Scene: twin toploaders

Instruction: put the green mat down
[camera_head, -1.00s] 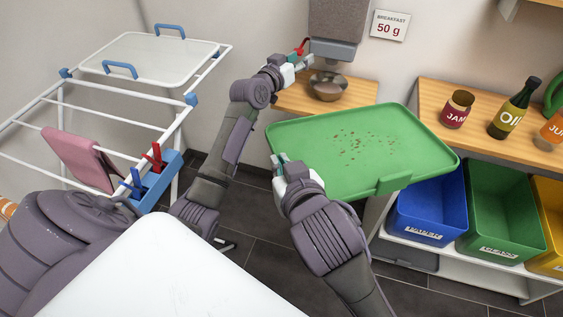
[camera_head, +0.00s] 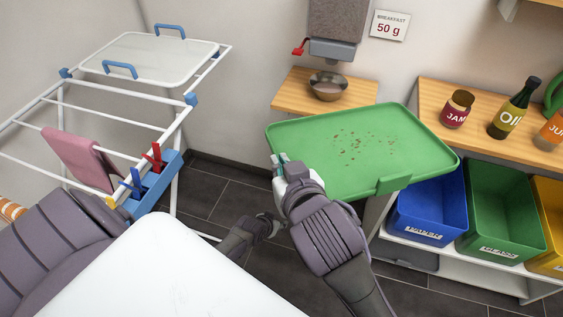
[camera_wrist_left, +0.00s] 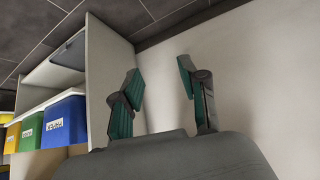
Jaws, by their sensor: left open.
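The green mat (camera_head: 400,160) is a shallow tray with a raised rim and brown crumbs scattered on it. My right gripper (camera_head: 279,163) is at its left corner and appears shut on the rim, holding it in front of the wooden shelves. Its fingertips are partly hidden by the hand. My left arm comes in from the left and passes behind the white top, and a dark part of it shows low over the floor. The left wrist view shows my left gripper (camera_wrist_left: 160,75) open, with nothing between its fingers.
A bowl (camera_head: 328,87) stands on a small wooden shelf (camera_head: 295,98) under a dispenser (camera_head: 333,48) with a red lever. Blue (camera_head: 430,215), green (camera_head: 500,210) and yellow bins stand right. A drying rack (camera_head: 100,110) with a pink cloth (camera_head: 75,155) is left. A white top (camera_head: 165,270) is in front.

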